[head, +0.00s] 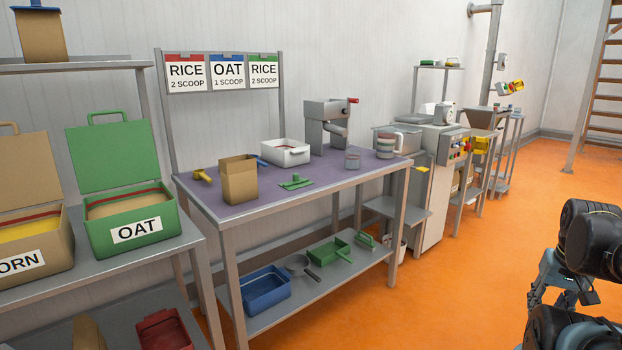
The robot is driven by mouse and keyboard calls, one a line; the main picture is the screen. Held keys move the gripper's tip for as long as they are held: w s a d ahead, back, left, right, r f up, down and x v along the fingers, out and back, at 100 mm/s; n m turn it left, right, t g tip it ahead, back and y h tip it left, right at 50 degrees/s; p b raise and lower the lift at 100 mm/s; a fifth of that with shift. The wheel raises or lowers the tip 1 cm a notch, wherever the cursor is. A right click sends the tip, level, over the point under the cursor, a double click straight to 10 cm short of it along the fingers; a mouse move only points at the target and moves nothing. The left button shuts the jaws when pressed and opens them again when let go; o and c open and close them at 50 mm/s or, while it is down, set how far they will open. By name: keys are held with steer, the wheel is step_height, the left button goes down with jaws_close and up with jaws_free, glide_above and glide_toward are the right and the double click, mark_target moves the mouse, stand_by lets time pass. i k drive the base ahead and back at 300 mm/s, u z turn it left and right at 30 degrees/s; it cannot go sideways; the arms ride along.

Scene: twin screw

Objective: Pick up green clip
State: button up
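A small green object that looks like the green clip (296,182) lies on the purple top of the metal table (345,181), to the right of an open brown paper bag (239,180). It is small here, so its exact shape is hard to tell. Parts of my arm show at the right edge, over the orange floor and well apart from the table. My gripper's fingers cannot be made out there. Nothing of mine touches the green object.
A yellow object (203,176), a white bin (285,153) and a grey hand-cranked machine (327,125) stand on the table. The lower shelf holds a blue tray (265,289) and a green scoop-like container (330,252). The orange floor (440,290) before the table is clear.

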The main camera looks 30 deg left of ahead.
mark_target(297, 183)
steer(key=i, duration=1.25)
steer(key=u, duration=1.75)
